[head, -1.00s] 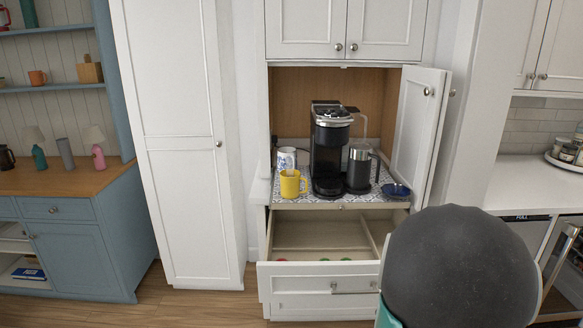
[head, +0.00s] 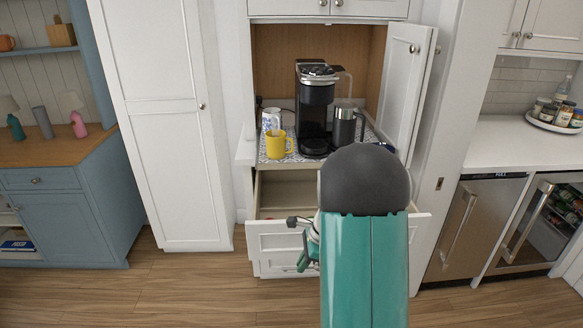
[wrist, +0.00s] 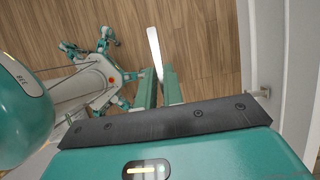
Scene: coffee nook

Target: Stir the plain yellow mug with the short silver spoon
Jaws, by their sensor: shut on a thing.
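The plain yellow mug (head: 278,145) stands upright near the front left of the patterned coffee shelf in the head view, its handle to the right. I cannot see inside it. In the wrist view my gripper (wrist: 159,74) is shut on the short silver spoon (wrist: 153,48), whose pale, narrow end sticks out past the fingers above the wood floor. The mug is not in the wrist view. In the head view my arm stands in front of the drawers, to the right of and below the mug; I cannot make out the spoon there.
A white and blue mug (head: 271,120) stands just behind the yellow one. A black coffee machine (head: 315,110) and a steel jug (head: 345,127) stand to the right. An open drawer (head: 287,190) juts out below the shelf. The open cabinet door (head: 408,85) bounds the right side.

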